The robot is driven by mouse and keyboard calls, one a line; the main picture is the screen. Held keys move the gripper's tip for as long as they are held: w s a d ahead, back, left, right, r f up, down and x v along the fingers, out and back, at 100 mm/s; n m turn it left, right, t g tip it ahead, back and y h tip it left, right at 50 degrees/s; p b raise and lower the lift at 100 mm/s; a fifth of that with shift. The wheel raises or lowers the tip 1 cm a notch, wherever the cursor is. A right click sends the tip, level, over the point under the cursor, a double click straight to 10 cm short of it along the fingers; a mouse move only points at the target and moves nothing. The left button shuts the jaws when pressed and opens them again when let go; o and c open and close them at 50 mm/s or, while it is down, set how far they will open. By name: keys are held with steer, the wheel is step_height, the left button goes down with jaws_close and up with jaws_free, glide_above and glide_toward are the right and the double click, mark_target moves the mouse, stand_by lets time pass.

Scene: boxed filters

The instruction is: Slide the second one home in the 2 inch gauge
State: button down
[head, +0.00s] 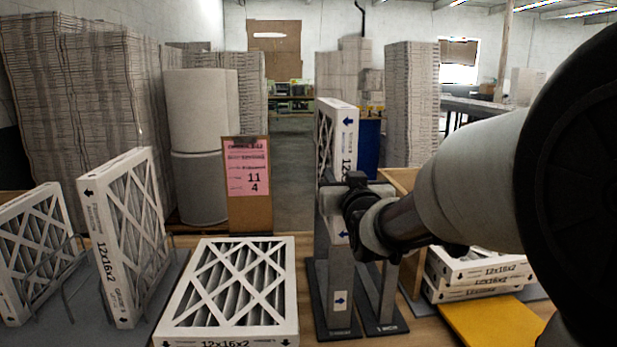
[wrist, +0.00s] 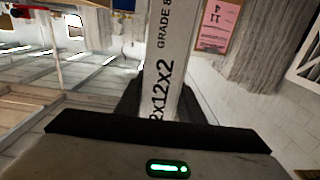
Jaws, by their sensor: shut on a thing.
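My gripper (head: 352,192) is shut on a white boxed filter (head: 346,135), held upright on edge above the left grey gauge (head: 322,275) on the table. In the wrist view the filter's printed edge (wrist: 172,60), reading "12x12x2", stands between the fingers of my gripper (wrist: 160,110). The gripper and arm hide part of the filter, and I cannot tell whether its lower end is between the gauge's walls. A blue arrow shows low on the gauge's front. The gauge just right of it (head: 385,326) is marked 1 inch.
A filter marked 12x16x2 (head: 228,290) lies flat left of the gauges. Two filters (head: 125,235) (head: 35,250) lean in wire racks at left. More filters (head: 480,268) are stacked at right by a yellow mat (head: 490,322). A pink sign (head: 248,168) stands behind.

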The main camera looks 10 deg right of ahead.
steer(key=shift+f+b, duration=1.55)
steer(key=shift+b, duration=0.5)
steer(key=shift+f+b, duration=1.4)
steer(key=shift+b, duration=0.05)
steer(key=shift+f+b, duration=0.45)
steer(key=shift+f, duration=0.15)
stand_by(0.6)
